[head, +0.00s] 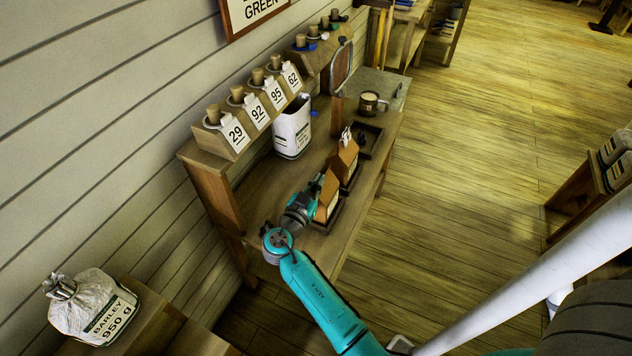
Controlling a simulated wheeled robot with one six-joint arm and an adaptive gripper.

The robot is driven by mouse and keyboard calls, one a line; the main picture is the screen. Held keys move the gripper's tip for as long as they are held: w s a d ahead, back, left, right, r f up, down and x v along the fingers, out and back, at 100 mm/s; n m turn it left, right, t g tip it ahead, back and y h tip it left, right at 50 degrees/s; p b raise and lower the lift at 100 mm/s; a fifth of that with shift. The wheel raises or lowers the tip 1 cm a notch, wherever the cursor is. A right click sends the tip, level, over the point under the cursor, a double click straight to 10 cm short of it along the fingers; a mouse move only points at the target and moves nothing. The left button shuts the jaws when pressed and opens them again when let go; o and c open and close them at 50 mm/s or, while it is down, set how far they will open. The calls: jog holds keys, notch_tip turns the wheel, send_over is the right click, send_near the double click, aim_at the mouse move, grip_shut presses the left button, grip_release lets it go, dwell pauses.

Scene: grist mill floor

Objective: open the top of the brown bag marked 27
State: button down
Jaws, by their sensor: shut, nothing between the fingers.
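Two brown bags with peaked tops stand on the wooden bench, the farther bag (344,159) and the nearer bag (328,203). Both tops look closed. I cannot read a 27 on either one. My gripper (319,180) is at the nearer bag's upper left side, close to its top. It is shut and holds nothing. I cannot tell whether it touches the bag. My wrist hides part of the bag's near side.
A white open-topped sack (292,128) stands behind the bags. A rack (222,139) with tags 29, 92, 95, 62 runs along the wall. A dark tray (368,139) and a mug (369,103) lie beyond. A barley sack (93,306) sits lower left.

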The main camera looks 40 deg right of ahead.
jog(key=s+m, duration=0.2)
jog(key=s+d+m, duration=0.1)
jog(key=m, duration=0.1)
jog(key=shift+s+r, duration=0.1)
jog(key=shift+r, duration=0.15)
jog(key=shift+s+d+f+m, duration=0.15)
jog(key=shift+s+d+m, duration=0.05)
jog(key=shift+s+m, duration=0.4)
jog(key=shift+s+d+f+m, duration=0.15)
jog(key=shift+s+d+m, duration=0.1)
jog(key=shift+s+m, duration=0.35)
jog(key=shift+s+d+f+m, duration=0.15)
jog(key=shift+s+d+m, duration=0.05)
jog(key=shift+s+m, duration=0.4)
jog(key=shift+f, duration=0.1)
jog(key=c, duration=1.9)
grip_release()
jog(key=o, duration=0.5)
